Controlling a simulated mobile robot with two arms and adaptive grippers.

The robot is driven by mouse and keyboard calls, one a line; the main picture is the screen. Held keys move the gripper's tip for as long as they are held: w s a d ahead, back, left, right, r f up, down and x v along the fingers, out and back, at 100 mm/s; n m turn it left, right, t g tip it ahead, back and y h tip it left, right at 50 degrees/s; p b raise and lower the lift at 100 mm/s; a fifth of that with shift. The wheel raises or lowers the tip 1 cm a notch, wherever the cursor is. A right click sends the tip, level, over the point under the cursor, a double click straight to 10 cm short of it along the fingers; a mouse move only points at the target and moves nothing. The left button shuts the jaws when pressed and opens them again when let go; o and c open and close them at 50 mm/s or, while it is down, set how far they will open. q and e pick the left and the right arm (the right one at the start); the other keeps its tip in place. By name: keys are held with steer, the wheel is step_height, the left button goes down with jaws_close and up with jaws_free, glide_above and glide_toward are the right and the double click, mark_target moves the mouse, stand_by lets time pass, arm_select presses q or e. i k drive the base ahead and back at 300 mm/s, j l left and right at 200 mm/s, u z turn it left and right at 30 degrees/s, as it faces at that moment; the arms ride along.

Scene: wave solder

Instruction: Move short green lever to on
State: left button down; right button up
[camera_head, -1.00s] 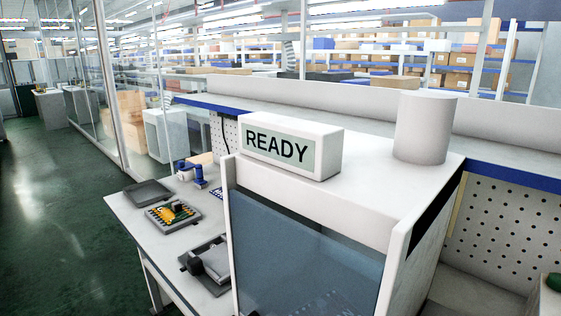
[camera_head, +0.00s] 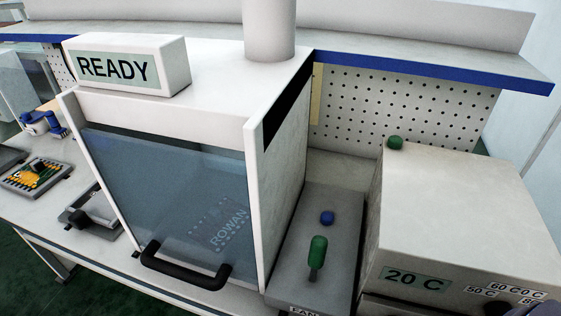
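A green lever (camera_head: 317,254) with a rounded grip stands upright on a grey panel (camera_head: 290,278) between the white machine and the box at the right. A small blue knob (camera_head: 327,218) sits just behind it on the same panel. A second green knob (camera_head: 395,143) shows at the back left edge of the box; what is below it is hidden. I cannot tell from this view which green one is the shorter lever. The panel's label at the bottom is cut off and seems to read FAN.
The white machine (camera_head: 285,170) has a tinted front cover (camera_head: 170,190) with a black handle (camera_head: 185,270) and a READY sign (camera_head: 125,68). The box (camera_head: 465,205) at the right shows 20 C. A perforated board (camera_head: 400,108) stands behind. Trays (camera_head: 35,180) lie at left.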

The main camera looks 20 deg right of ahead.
mark_target(319, 243)
steer(key=l+z, duration=0.2)
steer(key=z, duration=0.65)
